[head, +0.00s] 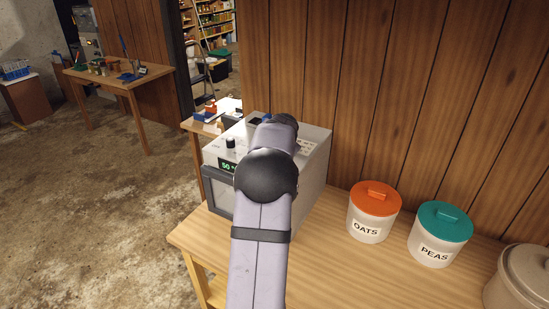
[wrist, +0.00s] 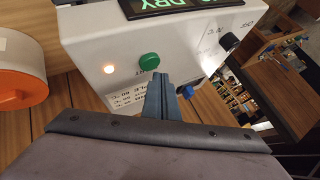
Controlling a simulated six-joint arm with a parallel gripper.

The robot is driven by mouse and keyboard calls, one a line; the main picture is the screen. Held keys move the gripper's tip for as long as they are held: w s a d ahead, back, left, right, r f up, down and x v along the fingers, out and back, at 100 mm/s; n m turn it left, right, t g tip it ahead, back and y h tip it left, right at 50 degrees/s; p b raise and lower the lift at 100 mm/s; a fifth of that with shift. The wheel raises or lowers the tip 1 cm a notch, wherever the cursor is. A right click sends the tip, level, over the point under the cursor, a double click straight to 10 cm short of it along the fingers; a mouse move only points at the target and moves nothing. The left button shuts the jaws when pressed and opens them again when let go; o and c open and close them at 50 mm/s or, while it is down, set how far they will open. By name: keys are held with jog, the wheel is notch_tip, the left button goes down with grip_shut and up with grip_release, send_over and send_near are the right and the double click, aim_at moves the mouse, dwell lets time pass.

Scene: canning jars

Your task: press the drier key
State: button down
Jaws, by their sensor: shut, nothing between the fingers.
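The drier is a white box on the wooden bench in the head view (head: 314,160), partly hidden by my arm. Its panel fills the upper middle of the wrist view (wrist: 95,40). A round green key (wrist: 150,60) sits on the panel, its small label not readable. A lit orange-white lamp (wrist: 109,69) is to its left. A blue key (wrist: 186,91) shows right of my fingers. My gripper (wrist: 161,76) is shut and empty, its tips just below the green key in the picture; I cannot tell if they touch the panel.
A dark screen reading "DRY" (wrist: 178,6) and a black knob (wrist: 229,41) are on the panel. An OATS jar with orange lid (head: 374,198) and a PEAS jar with teal lid (head: 445,220) stand right of the drier. A pale pot (head: 519,280) is at the bench's right.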

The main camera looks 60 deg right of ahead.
jog(key=shift+f, duration=0.15)
jog(key=shift+f+b, duration=0.3)
jog(key=shift+b, duration=0.15)
jog(key=shift+f+b, duration=0.35)
jog(key=shift+f, duration=0.15)
dwell(0.9)
jog(key=shift+r, duration=0.15)
jog(key=shift+r+p, duration=0.7)
jog(key=shift+r, duration=0.05)
jog(key=shift+r+p, duration=2.05)
jog(key=shift+r, duration=0.5)
jog(key=shift+f, duration=0.1)
